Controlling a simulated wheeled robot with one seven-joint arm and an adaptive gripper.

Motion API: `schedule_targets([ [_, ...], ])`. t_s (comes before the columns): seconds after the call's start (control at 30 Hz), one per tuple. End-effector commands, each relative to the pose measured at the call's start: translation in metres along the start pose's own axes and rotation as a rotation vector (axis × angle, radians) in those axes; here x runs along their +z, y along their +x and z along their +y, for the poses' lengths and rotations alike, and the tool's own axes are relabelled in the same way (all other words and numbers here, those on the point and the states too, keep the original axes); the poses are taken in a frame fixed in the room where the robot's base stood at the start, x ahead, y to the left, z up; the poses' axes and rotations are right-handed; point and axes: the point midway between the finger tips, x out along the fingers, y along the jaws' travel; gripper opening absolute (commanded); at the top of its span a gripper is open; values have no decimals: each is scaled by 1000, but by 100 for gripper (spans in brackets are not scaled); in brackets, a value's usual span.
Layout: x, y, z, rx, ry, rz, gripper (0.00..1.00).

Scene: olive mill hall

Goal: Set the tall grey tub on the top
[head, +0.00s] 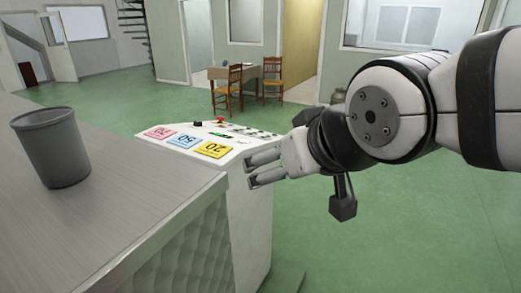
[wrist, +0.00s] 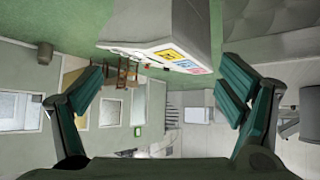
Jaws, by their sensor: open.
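The tall grey tub (head: 52,150) stands upright on the grey top (head: 130,190) at the left of the head view. Its open rim faces up. My gripper (head: 250,170) is well to the right of the tub, beyond the top's right edge, pointing left beside the white control console. The gripper is open and empty. Its two spread fingers also show in the wrist view (wrist: 162,85), with nothing between them but the distant room.
The white console (head: 255,215) with pink, blue and yellow number labels adjoins the top's far right side, close to my fingers. It also shows upside down in the wrist view (wrist: 150,45). A wooden table (head: 238,73) with two chairs stands far back. Green floor is clear around.

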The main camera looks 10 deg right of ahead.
Motion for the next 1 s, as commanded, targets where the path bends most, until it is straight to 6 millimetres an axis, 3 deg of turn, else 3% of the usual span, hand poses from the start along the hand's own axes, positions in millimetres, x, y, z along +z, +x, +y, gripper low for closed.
schedule_targets([
  [0.03,18,-13,19,40,44,-59,89],
  [0.1,45,-30,36,76,92,-151,89],
  [0.2,77,-51,49,106,153,-256,89],
  [0.33,103,-69,54,121,201,-339,89],
  [0.47,112,-75,55,123,216,-369,89],
  [1.0,111,-74,55,122,214,-369,89],
])
